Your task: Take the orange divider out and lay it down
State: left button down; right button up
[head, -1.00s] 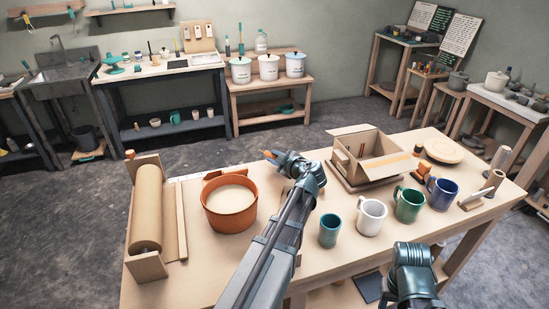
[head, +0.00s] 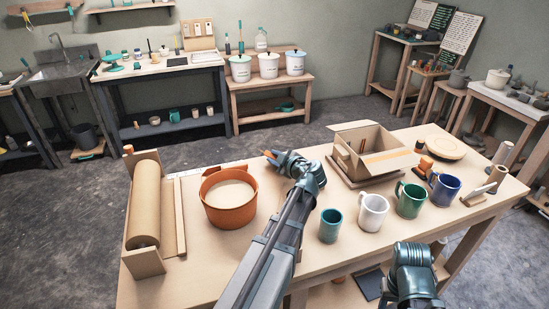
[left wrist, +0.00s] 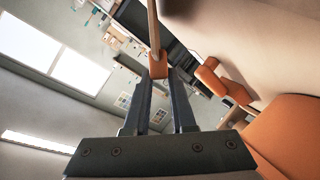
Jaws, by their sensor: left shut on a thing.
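My left gripper (head: 274,156) is shut on an orange piece, which I take to be the orange divider (left wrist: 157,66). In the left wrist view the orange end is between the fingertips, and a thin pale brown length runs up from it out of the picture. In the head view only a small orange bit of it shows; my gripper hides the rest. The gripper is over the back of the table, between the orange pot and the open cardboard box (head: 346,164). The box stands to its right, with flaps up. My right gripper is out of view; only part of that arm shows.
The orange pot (head: 231,216) stands just left of my left arm. A paper roll (head: 146,205) is at the left end. A teal cup (head: 331,226) and white, green and blue mugs (head: 373,212) line the front right. Bare tabletop (head: 200,270) lies front left.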

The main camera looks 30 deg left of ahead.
pick_arm(q)
jog(key=shift+f, duration=0.35)
jog(key=shift+c, duration=0.9)
grip_release()
jog(key=shift+o, duration=0.9)
jog(key=shift+d+r, duration=0.15)
jog(key=p+v, duration=0.4)
jog(key=v, duration=0.9)
jog(key=shift+s+d, duration=0.2)
jog(key=shift+s, duration=0.05)
jog(key=shift+r, duration=0.1)
